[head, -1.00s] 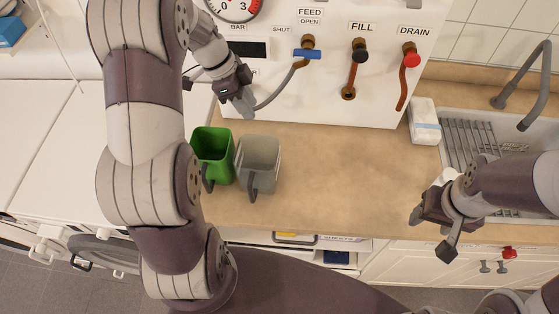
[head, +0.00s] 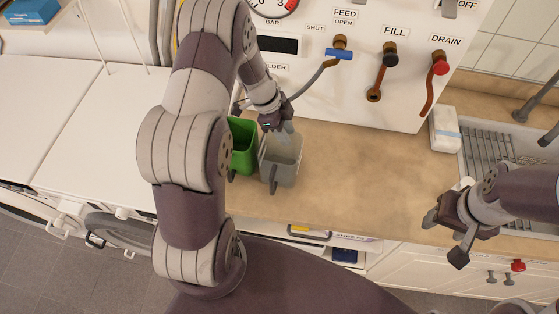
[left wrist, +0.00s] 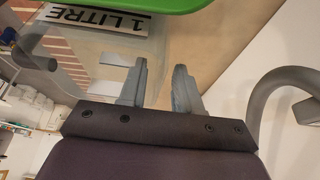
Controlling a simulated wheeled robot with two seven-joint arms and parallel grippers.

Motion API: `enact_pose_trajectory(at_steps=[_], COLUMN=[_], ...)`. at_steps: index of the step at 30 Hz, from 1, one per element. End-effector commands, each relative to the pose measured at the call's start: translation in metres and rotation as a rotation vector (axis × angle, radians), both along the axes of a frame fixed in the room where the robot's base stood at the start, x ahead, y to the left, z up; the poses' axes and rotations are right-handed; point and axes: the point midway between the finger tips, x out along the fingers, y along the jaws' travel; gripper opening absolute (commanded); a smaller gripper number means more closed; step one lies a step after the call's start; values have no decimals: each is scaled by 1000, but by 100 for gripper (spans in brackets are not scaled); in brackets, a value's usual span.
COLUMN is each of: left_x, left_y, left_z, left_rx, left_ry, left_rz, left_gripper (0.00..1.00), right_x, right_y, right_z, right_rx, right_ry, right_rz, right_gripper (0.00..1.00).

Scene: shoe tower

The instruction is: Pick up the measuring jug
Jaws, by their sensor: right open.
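The measuring jug (head: 283,163) is a clear, greyish container with a grey handle towards me, upright on the brown counter. In the left wrist view its clear wall (left wrist: 105,55) carries a "1 LITRE" label. A green jug (head: 243,148) stands close on its left, partly hidden by my left arm; its green edge shows in the left wrist view (left wrist: 150,5). My left gripper (head: 280,127) is at the jug's far rim. Its fingers (left wrist: 160,70) are apart, and I cannot tell whether the wall is between them. My right gripper (head: 444,238) is open and empty over the counter's front edge.
Behind the jugs stands a white panel with a blue FEED valve (head: 339,54), a FILL tap (head: 389,62) and a red DRAIN valve (head: 440,67). A white packet (head: 445,130) lies beside the sink rack (head: 488,145). The counter (head: 360,165) right of the jug is clear.

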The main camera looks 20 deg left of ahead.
Motion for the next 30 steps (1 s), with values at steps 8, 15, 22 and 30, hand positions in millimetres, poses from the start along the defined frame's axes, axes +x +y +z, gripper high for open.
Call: enact_pose_trajectory(at_steps=[8,15,22,30], left_x=[0,0,0,0], left_y=[0,0,0,0], left_z=[0,0,1,1], left_rx=[0,0,0,0], left_ry=[0,-1,-1,-1], left_rz=[0,0,0,0], left_gripper=[0,0,0,0], right_x=[0,0,0,0], right_y=[0,0,0,0], right_z=[-1,-1,0,0], right_rx=[0,0,0,0], right_ry=[0,0,0,0], right_rz=[0,0,0,0], right_gripper=[57,57,57,57])
